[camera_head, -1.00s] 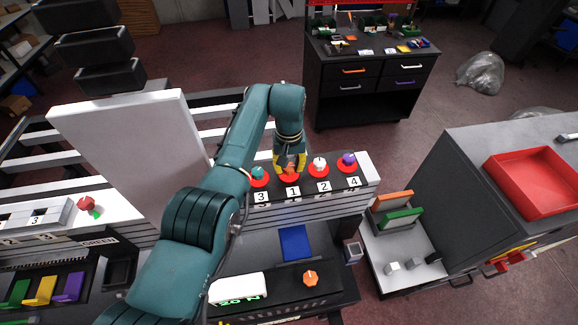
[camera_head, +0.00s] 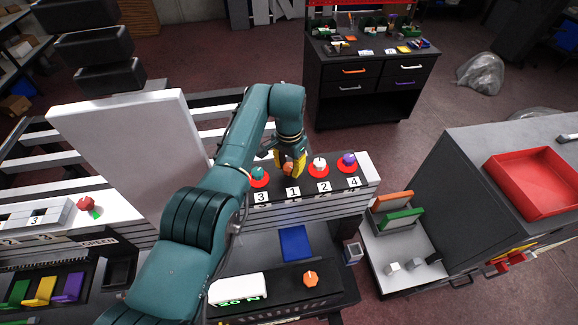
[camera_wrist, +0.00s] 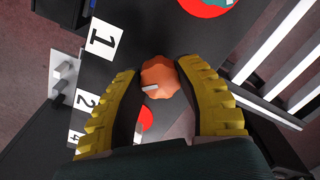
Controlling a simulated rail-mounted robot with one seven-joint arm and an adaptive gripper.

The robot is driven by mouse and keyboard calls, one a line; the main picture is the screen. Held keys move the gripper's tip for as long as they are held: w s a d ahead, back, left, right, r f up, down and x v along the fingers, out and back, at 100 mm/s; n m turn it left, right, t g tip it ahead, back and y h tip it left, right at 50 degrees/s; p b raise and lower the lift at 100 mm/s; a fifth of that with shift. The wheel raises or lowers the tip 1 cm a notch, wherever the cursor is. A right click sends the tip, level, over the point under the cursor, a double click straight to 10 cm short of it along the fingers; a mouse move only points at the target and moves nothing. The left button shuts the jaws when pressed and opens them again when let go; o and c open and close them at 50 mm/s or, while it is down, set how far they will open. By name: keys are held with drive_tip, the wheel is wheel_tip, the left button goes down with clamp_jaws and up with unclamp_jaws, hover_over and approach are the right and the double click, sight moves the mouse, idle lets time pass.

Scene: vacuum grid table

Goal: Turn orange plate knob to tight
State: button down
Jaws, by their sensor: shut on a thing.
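The orange knob (camera_head: 288,169) sits at the place labelled 1 (camera_head: 292,191) on the dark plate, in a row of coloured knobs. In the wrist view the orange knob (camera_wrist: 160,77) has a scalloped edge and a white pointer mark on its left side. Part of a red disc (camera_wrist: 146,119) shows beside it. My gripper (camera_head: 291,165) reaches down over the knob, and its yellow ribbed fingers (camera_wrist: 163,84) are shut on it from both sides. Part of the knob and its disc is hidden by the fingers in the head view.
A teal knob (camera_head: 257,172) stands close on the left. A white knob (camera_head: 319,163) and a purple knob (camera_head: 348,159) stand close on the right. Another orange knob (camera_head: 310,278) is on a dark box in front. A white panel (camera_head: 130,135) rises to the left.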

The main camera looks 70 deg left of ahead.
sight(289, 166)
idle(0.3)
drive_tip(key=c, duration=0.6)
unclamp_jaws()
wheel_tip(289, 166, up, 12)
idle(0.3)
